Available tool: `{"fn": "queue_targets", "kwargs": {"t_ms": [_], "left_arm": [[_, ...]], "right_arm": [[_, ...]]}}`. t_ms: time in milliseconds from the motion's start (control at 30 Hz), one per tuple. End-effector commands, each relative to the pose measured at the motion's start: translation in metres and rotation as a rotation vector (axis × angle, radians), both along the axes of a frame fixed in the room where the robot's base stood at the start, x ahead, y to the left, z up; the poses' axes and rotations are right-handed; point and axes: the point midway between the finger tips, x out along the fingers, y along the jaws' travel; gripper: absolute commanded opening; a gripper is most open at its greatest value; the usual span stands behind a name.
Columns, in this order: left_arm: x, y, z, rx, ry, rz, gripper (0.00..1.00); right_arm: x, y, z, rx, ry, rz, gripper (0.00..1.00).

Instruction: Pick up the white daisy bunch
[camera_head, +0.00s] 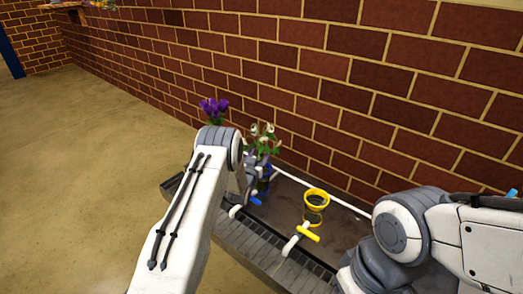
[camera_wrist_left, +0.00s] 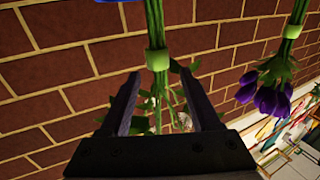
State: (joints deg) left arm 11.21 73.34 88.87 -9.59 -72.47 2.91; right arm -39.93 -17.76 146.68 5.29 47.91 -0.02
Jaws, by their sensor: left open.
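The white daisy bunch (camera_head: 264,141) stands upright near the wall in the head view, with white heads and green leaves. In the left wrist view the bunch (camera_wrist_left: 158,62) appears upside down, with green stems and a light green band. My left gripper (camera_wrist_left: 163,88) is open there, with one dark finger on either side of the bunch's leaves and white heads. I cannot tell whether the fingers touch it. In the head view my left arm partly hides the gripper and the lower stems. My right arm shows at the right, but its gripper is out of view.
A purple flower bunch (camera_head: 214,108) stands left of the daisies; it also shows in the left wrist view (camera_wrist_left: 268,92). A yellow-rimmed holder (camera_head: 316,197) stands to the right on the dark bench (camera_head: 345,222). The brick wall (camera_head: 330,90) is close behind.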

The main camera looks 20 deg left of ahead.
Motion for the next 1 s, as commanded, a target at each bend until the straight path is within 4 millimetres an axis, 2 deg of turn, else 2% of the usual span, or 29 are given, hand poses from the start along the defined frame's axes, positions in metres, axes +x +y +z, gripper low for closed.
{"fn": "queue_targets", "kwargs": {"t_ms": [33, 333, 500, 833, 1000], "left_arm": [[0.005, 0.0, -0.002, 0.0, -0.003, 0.0, 0.64], [0.01, 0.0, 0.001, 0.0, 0.0, 0.0, 0.64], [0.009, 0.0, 0.001, 0.0, 0.0, 0.0, 0.0], [0.009, 0.0, 0.003, 0.0, -0.002, 0.0, 0.0], [0.009, 0.0, 0.021, 0.0, -0.003, 0.0, 0.0]], "right_arm": [[0.0, 0.0, -0.006, 0.0, 0.0, 0.0, 0.5], [0.0, 0.0, -0.006, 0.0, 0.0, 0.0, 0.5], [0.0, 0.0, -0.006, 0.0, 0.0, 0.0, 0.5], [0.0, 0.0, -0.005, 0.0, 0.0, 0.0, 0.5], [0.0, 0.0, 0.008, 0.0, 0.0, 0.0, 0.5]]}}
